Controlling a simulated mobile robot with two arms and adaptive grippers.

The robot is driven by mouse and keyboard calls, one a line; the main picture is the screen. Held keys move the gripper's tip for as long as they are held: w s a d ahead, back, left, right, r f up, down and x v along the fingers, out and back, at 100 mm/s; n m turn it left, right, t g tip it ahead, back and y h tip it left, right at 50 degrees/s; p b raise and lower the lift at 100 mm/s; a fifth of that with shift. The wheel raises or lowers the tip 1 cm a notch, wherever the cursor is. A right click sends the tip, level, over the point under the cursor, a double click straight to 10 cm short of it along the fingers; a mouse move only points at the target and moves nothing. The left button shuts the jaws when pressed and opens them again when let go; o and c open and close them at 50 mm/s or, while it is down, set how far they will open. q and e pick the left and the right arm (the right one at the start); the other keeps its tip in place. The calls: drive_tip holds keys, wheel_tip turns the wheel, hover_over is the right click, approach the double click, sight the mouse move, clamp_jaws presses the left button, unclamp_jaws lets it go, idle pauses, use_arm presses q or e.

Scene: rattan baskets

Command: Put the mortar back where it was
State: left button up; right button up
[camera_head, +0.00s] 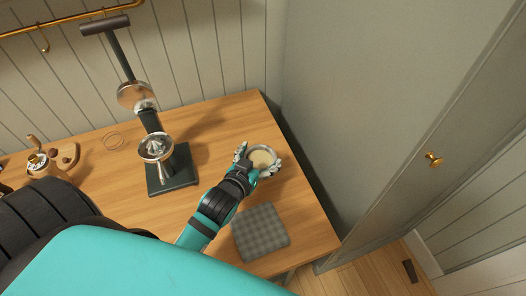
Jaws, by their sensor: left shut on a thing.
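The mortar (262,159), a small round bowl with a pale tan inside, is near the right end of the wooden counter. My left gripper (258,161) is shut on it, with silvery fingers on both sides of the rim. The gripper hides part of its near side. From this high angle I cannot tell whether its base touches the counter. My right gripper is not in view.
A dark juicer press (172,168) with a tall lever stands left of the mortar. A grey checked cloth (260,232) lies on the counter (215,125) at the front right. A wooden board (67,153) with small items is at far left. A wall is to the right.

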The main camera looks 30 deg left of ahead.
sight(262, 156)
use_arm(q)
drive_tip(key=w, duration=0.1)
drive_tip(key=w+a, duration=0.1)
drive_tip(key=w, duration=0.1)
drive_tip(key=shift+w, duration=0.4)
drive_tip(key=shift+w+a+f, duration=0.1)
drive_tip(key=shift+f, duration=0.15)
wheel_tip(262, 156, down, 2)
drive_tip(key=shift+f+p, duration=0.1)
drive_tip(key=shift+p, duration=0.25)
drive_tip(key=shift+f, duration=0.5)
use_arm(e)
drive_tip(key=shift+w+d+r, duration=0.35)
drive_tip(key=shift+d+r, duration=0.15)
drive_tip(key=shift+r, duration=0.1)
